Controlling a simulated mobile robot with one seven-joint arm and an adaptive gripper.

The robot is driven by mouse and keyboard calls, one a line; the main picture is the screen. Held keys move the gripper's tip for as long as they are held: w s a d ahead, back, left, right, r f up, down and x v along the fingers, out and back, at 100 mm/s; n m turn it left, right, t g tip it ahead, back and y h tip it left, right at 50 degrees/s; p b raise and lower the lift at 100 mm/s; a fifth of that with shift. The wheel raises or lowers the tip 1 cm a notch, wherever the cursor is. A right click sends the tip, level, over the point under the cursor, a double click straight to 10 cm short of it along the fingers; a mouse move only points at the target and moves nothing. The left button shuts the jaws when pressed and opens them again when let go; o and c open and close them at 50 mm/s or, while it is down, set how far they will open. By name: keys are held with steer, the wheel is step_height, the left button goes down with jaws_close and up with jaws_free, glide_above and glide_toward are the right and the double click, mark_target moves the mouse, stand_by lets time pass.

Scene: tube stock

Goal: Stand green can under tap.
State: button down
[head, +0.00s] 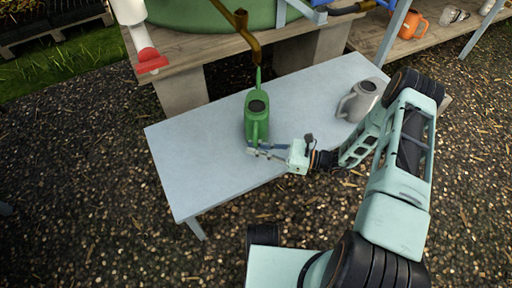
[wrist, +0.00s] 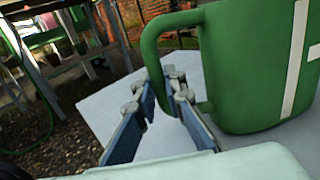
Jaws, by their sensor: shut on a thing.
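The green can (head: 256,112) is a watering can standing upright on the pale table, its long spout pointing to the back. The brass tap (head: 240,22) hangs above and behind it, and the spout's tip appears close below the tap's mouth in the head view. My gripper (head: 256,152) is at the can's near side, shut on its handle. In the wrist view the fingers (wrist: 165,95) close around the lower part of the handle, and the green can (wrist: 260,75) fills the right side. The can's underside is hidden.
A grey can (head: 358,102) stands on the right of the pale table (head: 190,150). A green tank (head: 210,12) sits on a wooden stand behind. A white pipe with a red end (head: 150,60) hangs at the left. The table's left part is clear.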

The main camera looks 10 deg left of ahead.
steer(key=shift+f, duration=0.2)
stand_by(0.6)
steer(key=c, duration=1.9)
jaws_free()
steer(key=shift+c, duration=0.2)
steer(key=shift+d, duration=0.1)
steer(key=s+d, duration=0.1)
steer(key=d, duration=1)
steer(key=shift+s+d, duration=0.25)
steer(key=shift+d, duration=0.15)
